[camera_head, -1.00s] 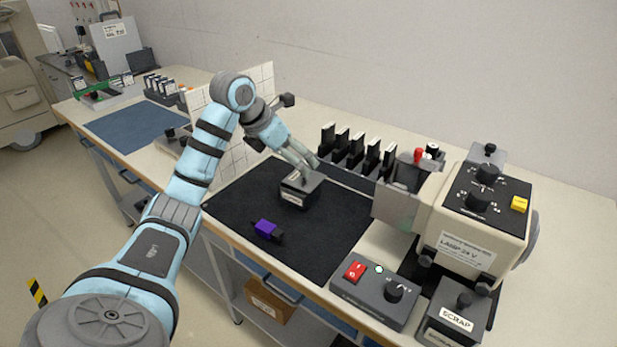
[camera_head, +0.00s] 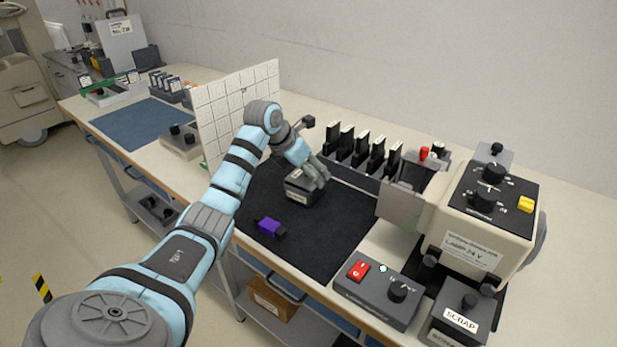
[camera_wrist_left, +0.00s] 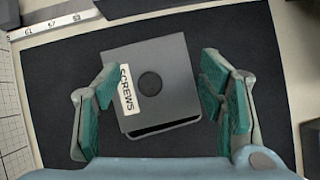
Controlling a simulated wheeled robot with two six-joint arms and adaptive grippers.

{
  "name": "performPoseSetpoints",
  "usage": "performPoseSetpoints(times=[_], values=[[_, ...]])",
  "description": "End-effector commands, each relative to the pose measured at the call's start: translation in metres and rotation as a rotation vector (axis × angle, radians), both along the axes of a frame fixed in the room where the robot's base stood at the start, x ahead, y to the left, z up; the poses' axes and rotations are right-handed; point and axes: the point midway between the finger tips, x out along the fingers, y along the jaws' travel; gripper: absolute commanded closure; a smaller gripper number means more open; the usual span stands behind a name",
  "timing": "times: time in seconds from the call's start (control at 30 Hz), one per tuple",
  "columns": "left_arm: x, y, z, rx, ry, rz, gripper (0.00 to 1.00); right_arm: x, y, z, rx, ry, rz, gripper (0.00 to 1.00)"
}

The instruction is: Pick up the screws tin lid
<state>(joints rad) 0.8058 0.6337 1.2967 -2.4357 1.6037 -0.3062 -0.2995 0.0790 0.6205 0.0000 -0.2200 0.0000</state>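The screws tin (camera_head: 301,192) is a dark grey box with a white label, standing on the black mat (camera_head: 318,240). In the left wrist view its square lid (camera_wrist_left: 172,72) has a round dark knob or hole in the middle and a label reading SCREWS. My left gripper (camera_head: 318,180) is at the tin from above. In the left wrist view the left gripper (camera_wrist_left: 160,95) is open, with one green-padded finger on each side of the tin. The left finger overlaps the label edge; whether it touches cannot be told. My right gripper is not in view.
A purple and black object (camera_head: 270,227) lies on the mat in front of the tin. A rack of black upright pieces (camera_head: 362,150) stands behind. A lamp tester (camera_head: 482,215), a switch box (camera_head: 376,290) and a scrap box (camera_head: 461,312) stand right. A white tiled panel (camera_head: 240,105) stands left.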

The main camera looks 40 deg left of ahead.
Motion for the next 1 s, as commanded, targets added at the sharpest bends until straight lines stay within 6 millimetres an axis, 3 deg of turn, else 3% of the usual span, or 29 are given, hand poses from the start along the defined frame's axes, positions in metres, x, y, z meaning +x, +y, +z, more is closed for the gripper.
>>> performPoseSetpoints(times=[0.03,0.2,0.3,0.53,0.67,0.83,1.0], values=[[0.0,0.0,0.0,0.0,0.001,0.0,0.51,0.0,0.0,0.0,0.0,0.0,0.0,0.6],[-0.001,0.001,-0.001,0.001,0.002,0.001,0.79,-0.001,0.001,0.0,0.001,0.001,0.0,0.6],[-0.001,0.001,-0.001,0.001,0.003,0.001,0.85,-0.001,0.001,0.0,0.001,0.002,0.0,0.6],[-0.001,0.002,0.0,0.002,0.004,0.003,0.85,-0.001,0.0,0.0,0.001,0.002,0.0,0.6],[0.0,0.002,0.011,0.002,0.001,0.002,0.85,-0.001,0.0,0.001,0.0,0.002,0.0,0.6],[0.001,0.001,0.049,0.002,-0.004,0.001,0.85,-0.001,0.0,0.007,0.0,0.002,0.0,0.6],[0.001,0.0,0.118,0.0,-0.006,0.001,0.85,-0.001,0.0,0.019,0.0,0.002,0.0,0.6]])
